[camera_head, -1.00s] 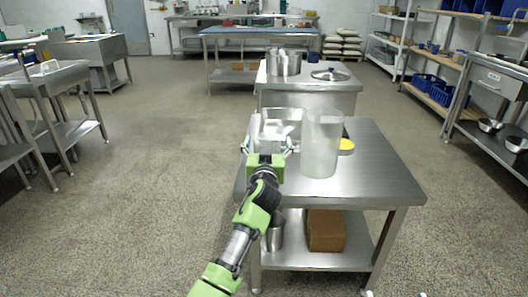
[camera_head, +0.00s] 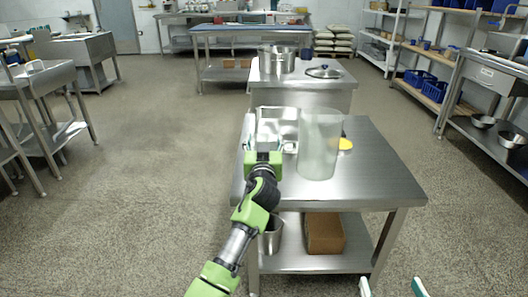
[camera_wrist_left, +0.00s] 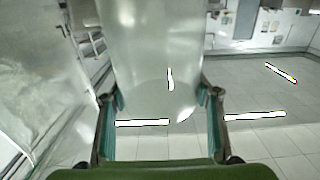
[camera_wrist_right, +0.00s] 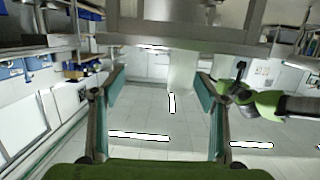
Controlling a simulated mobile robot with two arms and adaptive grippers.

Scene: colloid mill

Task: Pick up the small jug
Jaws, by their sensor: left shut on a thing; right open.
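The small jug, a pale translucent vessel (camera_wrist_left: 155,50), fills the space between the fingers in the left wrist view. My left gripper (camera_head: 263,144) is shut on it at the left side of the steel table; it also shows in the left wrist view (camera_wrist_left: 162,97). In the head view the gripper hides most of the held jug. A tall translucent container (camera_head: 319,148) stands upright just to the right. My right gripper (camera_head: 392,287) is open and empty at the bottom edge, low in front of the table; it also shows in the right wrist view (camera_wrist_right: 160,85).
The steel table (camera_head: 375,180) is bare at the right. A brown box (camera_head: 325,233) and a metal pot (camera_head: 271,238) are on the lower shelf. A second table (camera_head: 335,90) stands behind with a pot.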

